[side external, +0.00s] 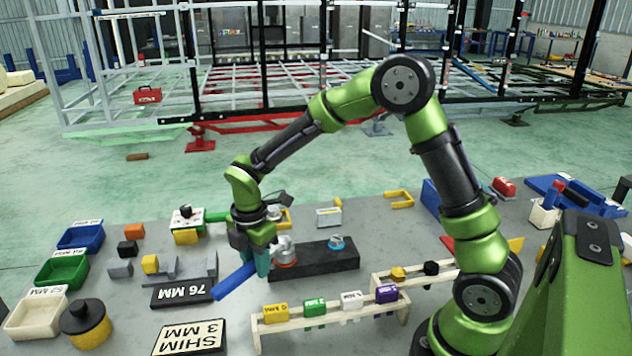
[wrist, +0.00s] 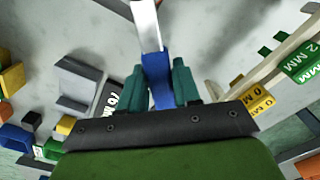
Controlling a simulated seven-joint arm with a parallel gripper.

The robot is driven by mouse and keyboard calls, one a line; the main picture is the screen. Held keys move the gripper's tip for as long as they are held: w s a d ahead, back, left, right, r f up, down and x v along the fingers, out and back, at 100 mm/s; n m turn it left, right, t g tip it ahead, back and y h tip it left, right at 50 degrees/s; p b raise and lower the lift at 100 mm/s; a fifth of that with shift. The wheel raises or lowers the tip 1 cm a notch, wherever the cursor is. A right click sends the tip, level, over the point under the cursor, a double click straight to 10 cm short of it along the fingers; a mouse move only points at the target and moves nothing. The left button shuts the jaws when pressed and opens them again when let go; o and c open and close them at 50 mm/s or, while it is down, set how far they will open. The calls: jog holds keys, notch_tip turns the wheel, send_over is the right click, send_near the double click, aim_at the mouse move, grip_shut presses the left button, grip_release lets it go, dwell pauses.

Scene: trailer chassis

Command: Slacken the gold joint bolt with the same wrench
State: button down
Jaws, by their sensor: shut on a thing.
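My gripper (side external: 258,265), with teal fingers, is shut on a wrench with a blue handle (side external: 234,281). In the wrist view the gripper (wrist: 160,88) grips the blue handle (wrist: 160,95), and a silver shank (wrist: 147,25) runs to the top edge of the picture. A black block (side external: 320,264) carries a silver fitting with a red-orange base (side external: 285,262) and a fitting with a blue ring (side external: 337,243). My gripper is at the block's left end, close to the red-orange fitting. I cannot tell a gold bolt there, nor whether the wrench touches a fitting.
A rack (side external: 330,316) with yellow, green, white and purple labelled pieces stands in front of the block. A SHIM 3 MM plate (side external: 190,338), a 76 MM block (side external: 184,291) and coloured bins (side external: 62,272) lie left. Behind the block are a white box (side external: 328,217) and yellow brackets (side external: 398,199).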

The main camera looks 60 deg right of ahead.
jog(key=shift+s+n, duration=0.6)
jog(key=shift+n, duration=0.2)
jog(key=shift+s+d+n, duration=0.1)
jog(key=shift+s+n, duration=0.55)
jog(key=shift+n, duration=0.25)
jog(key=shift+s, duration=0.1)
jog(key=shift+s+d+n, duration=0.2)
jog(key=shift+s+n, duration=0.4)
jog(key=shift+n, duration=0.4)
jog(key=shift+s, duration=0.1)
